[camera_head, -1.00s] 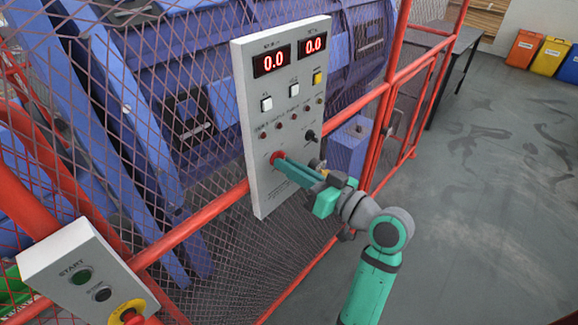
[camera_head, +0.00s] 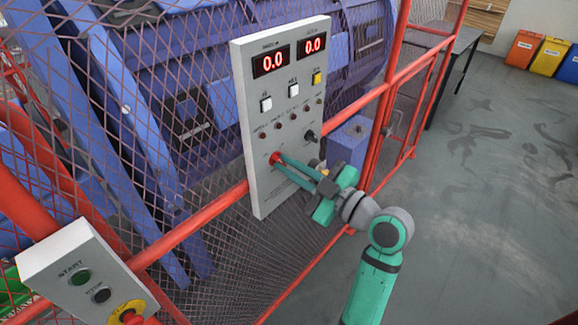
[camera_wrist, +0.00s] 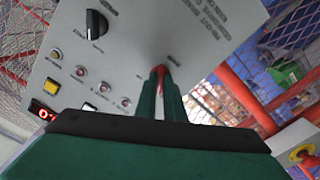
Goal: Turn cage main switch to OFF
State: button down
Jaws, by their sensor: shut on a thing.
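The grey control panel (camera_head: 255,115) stands upright on the red fence. A small red switch knob (camera_head: 275,158) sits low on its left side; I take it for the cage main switch, but its label is too small to read. My gripper (camera_head: 278,158) reaches the panel from the lower right, its two green fingers shut on the red knob. In the wrist view the red knob (camera_wrist: 159,70) shows between the fingertips, mostly hidden by them. The knob's exact setting cannot be told.
A black selector knob (camera_head: 309,136) is up and right of the fingertips. White and yellow buttons and two displays reading 0.0 are above. A second box (camera_head: 85,275) with START and a red stop button is at lower left. The floor at right is clear.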

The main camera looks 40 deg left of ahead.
jog(key=shift+n, duration=1.1)
jog(key=c, duration=1.9)
grip_release()
jog(key=shift+o, duration=0.2)
jog(key=shift+d, duration=0.15)
jog(key=d, duration=1)
jog(key=shift+s+d, duration=0.3)
jog(key=shift+s, duration=0.15)
